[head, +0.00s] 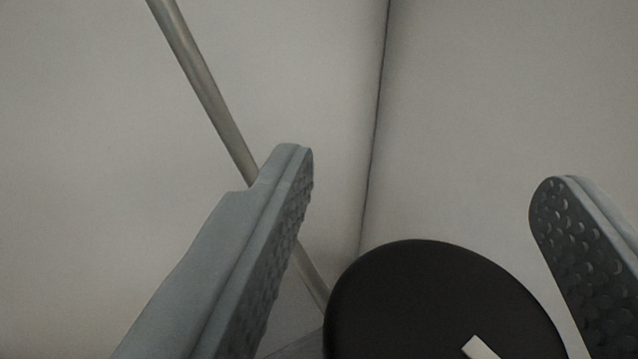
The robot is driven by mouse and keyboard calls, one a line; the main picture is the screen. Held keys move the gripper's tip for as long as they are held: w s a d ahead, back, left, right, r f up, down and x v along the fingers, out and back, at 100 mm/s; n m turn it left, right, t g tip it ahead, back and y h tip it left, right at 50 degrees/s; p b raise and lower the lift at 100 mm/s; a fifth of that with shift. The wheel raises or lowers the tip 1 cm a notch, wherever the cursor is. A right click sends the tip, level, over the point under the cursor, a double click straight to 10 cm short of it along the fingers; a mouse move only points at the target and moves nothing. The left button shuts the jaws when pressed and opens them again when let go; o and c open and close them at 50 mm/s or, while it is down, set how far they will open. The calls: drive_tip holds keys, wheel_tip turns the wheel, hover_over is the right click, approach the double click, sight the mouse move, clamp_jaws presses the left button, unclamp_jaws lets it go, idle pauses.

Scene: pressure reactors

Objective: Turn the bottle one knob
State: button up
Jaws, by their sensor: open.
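A round black knob (425,300) with a short white mark (479,347) near its lower right shows at the bottom of the head view. Its lower part is cut off by the frame edge. My gripper (425,170) is open, with one grey textured finger to the left of the knob and the other to the right. The knob lies between the two fingers in the picture. I see a gap on the right side; on the left, the finger is close to the knob's edge, and I cannot tell if they touch. No bottle or label is visible.
A thin metal rod (205,85) runs slantwise from the top left down behind the left finger towards the knob. Pale wall panels (510,90) fill the background, with a dark vertical seam (376,110) between them. A small grey surface shows at the bottom, left of the knob.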

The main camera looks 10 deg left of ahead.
drive_tip(key=s+a, duration=0.1)
drive_tip(key=s, duration=1.6)
drive_tip(key=shift+s+a, duration=0.15)
drive_tip(key=shift+a, duration=0.05)
idle(0.4)
